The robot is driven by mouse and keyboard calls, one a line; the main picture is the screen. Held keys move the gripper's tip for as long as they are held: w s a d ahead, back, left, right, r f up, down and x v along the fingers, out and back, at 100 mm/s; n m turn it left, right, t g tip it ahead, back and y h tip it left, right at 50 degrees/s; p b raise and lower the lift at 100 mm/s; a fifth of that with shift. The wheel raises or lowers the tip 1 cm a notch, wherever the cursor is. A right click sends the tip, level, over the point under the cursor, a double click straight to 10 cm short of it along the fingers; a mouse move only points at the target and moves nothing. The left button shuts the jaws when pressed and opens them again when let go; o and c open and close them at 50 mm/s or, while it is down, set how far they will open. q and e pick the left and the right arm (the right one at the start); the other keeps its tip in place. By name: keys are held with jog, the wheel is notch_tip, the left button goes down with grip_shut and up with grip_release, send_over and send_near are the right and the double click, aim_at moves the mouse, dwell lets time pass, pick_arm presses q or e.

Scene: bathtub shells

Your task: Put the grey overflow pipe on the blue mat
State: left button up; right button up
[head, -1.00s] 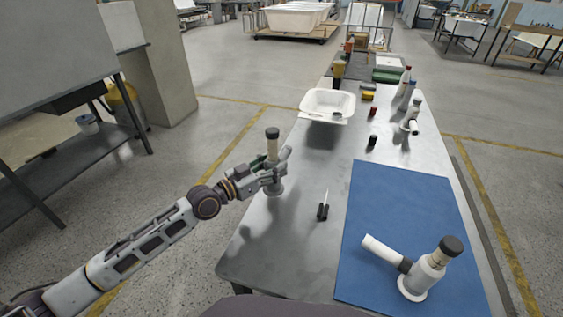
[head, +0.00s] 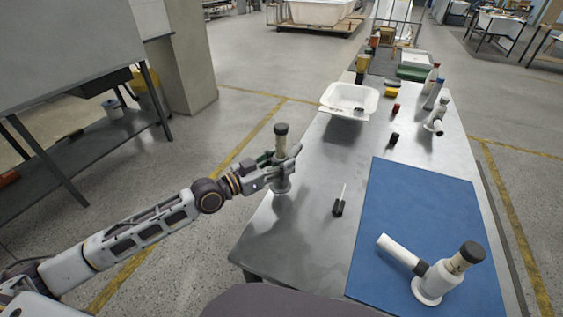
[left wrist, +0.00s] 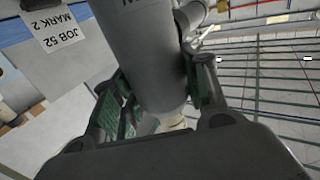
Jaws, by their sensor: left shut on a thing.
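My left gripper (head: 282,172) is shut on the grey overflow pipe (head: 281,143), which is upright with a dark cap, a beige collar and a round foot. They are at the left edge of the metal table; I cannot tell if the foot touches it. In the left wrist view the pipe's grey body (left wrist: 150,60) sits between the green-padded fingers (left wrist: 158,100). The blue mat (head: 405,210) lies at the table's front right. A similar pale pipe fitting (head: 437,280) with a side branch stands on its near part. My right gripper is not in view.
A screwdriver (head: 339,205) lies between the held pipe and the mat. Behind are a white basin (head: 348,98), a small dark item (head: 394,139), another pale fitting (head: 436,122) and bottles (head: 433,92). The mat's far half is clear.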

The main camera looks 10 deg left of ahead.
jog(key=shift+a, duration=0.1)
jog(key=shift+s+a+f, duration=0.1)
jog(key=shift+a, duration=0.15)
